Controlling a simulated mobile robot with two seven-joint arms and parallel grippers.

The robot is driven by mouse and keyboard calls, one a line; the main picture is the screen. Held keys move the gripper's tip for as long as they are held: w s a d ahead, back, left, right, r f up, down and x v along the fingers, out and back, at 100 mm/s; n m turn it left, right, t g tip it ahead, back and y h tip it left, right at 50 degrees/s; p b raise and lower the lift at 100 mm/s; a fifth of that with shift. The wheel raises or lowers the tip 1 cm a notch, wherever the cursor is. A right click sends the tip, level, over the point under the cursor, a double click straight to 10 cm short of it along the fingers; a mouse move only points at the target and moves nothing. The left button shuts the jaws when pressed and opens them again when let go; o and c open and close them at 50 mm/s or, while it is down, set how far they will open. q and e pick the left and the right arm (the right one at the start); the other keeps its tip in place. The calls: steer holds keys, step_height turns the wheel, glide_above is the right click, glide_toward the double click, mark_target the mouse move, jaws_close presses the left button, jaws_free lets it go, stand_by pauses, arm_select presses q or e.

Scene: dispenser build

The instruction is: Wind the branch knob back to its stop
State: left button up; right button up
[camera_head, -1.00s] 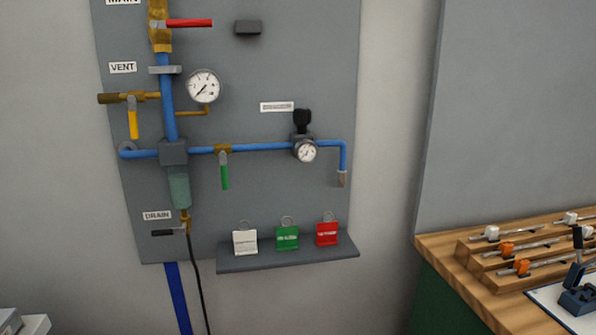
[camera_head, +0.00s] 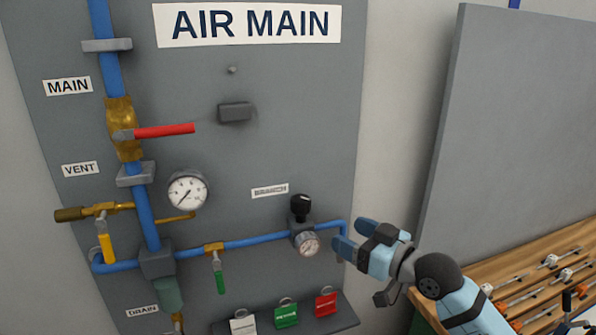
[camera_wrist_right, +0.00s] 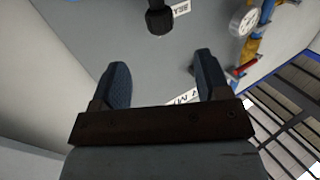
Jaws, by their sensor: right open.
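The branch knob (camera_head: 300,206) is black and sits on top of the regulator on the blue branch pipe, above a small round gauge (camera_head: 307,243). It also shows at the top of the right wrist view (camera_wrist_right: 159,20), beyond the fingertips. My right gripper (camera_head: 354,236) is open and empty, to the right of the knob and a little lower in the picture, near the pipe's down-turned end. Both fingers (camera_wrist_right: 162,80) stand apart in the right wrist view, with the knob lying roughly in line with the gap, not touched. My left gripper is not in view.
The grey panel (camera_head: 290,80) also carries a red main handle (camera_head: 163,131), a yellow vent handle (camera_head: 106,247), a green handle (camera_head: 220,282) and a larger gauge (camera_head: 187,192). Tags hang above a shelf (camera_head: 345,322). A wooden bench (camera_head: 520,262) stands at the right.

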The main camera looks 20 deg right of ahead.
mark_target(308, 205)
steer(key=p+x, duration=0.1)
steer(key=x, duration=0.3)
steer(key=r+p+x, duration=0.1)
steer(key=x, duration=0.3)
steer(key=r+p+x, duration=0.1)
steer(key=x, duration=0.3)
steer(key=shift+w+a+p, duration=0.1)
steer(key=shift+w+p, duration=0.25)
steer(key=shift+w, duration=0.1)
steer(key=shift+w+a, duration=0.3)
steer(key=shift+w, duration=0.3)
steer(key=c, duration=0.8)
steer(key=shift+f, duration=0.1)
steer(key=shift+c, duration=0.6)
